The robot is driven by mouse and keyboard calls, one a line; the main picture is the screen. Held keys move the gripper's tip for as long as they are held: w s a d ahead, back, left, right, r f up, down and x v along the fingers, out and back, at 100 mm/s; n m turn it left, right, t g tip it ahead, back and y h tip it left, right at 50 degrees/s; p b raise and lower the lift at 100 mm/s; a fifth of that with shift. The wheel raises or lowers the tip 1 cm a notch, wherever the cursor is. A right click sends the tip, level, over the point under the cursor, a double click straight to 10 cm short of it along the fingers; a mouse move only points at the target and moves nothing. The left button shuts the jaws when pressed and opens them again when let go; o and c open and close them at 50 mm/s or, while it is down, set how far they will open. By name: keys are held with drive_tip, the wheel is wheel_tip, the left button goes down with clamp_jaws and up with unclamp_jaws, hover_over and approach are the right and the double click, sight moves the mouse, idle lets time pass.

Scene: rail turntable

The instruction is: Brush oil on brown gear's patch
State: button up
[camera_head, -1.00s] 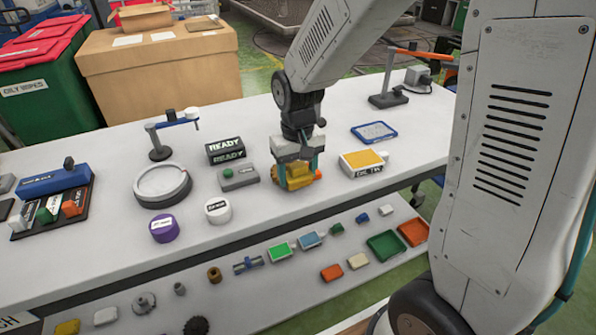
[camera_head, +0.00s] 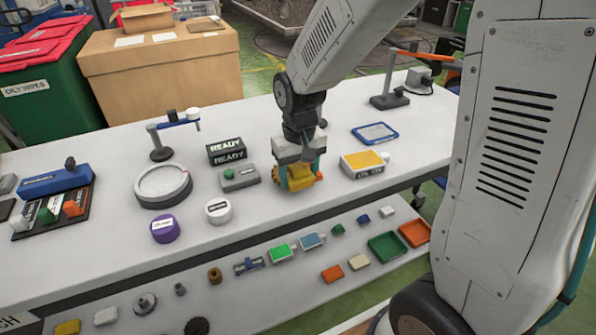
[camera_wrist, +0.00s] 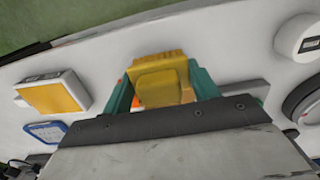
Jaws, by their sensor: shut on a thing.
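My gripper (camera_head: 300,177) is above the white bench top, right of the grey block. Its teal fingers, also in the wrist view (camera_wrist: 160,92), are shut on a yellow block (camera_wrist: 157,68). The block also shows below the jaws in the head view (camera_head: 297,183); I cannot tell whether it touches the bench. An orange bit shows beside it. A small brown gear (camera_head: 214,275) stands on the lower shelf, left of centre and away from my gripper. No patch can be made out on it. I cannot clearly identify an oil brush.
On the bench are a yellow-topped box (camera_head: 364,164), a blue-rimmed tray (camera_head: 374,133), a READY sign (camera_head: 226,151), a round dish (camera_head: 163,185), a white jar (camera_head: 218,212) and a purple jar (camera_head: 166,229). The lower shelf (camera_head: 290,285) holds several small parts and trays.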

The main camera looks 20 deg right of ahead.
drive_tip(key=shift+w, duration=0.45)
idle(0.3)
drive_tip(key=shift+s, duration=0.45)
idle(1.7)
drive_tip(key=shift+w, duration=0.45)
idle(0.3)
drive_tip(key=shift+s, duration=0.45)
idle(0.5)
drive_tip(key=shift+r, duration=3.5)
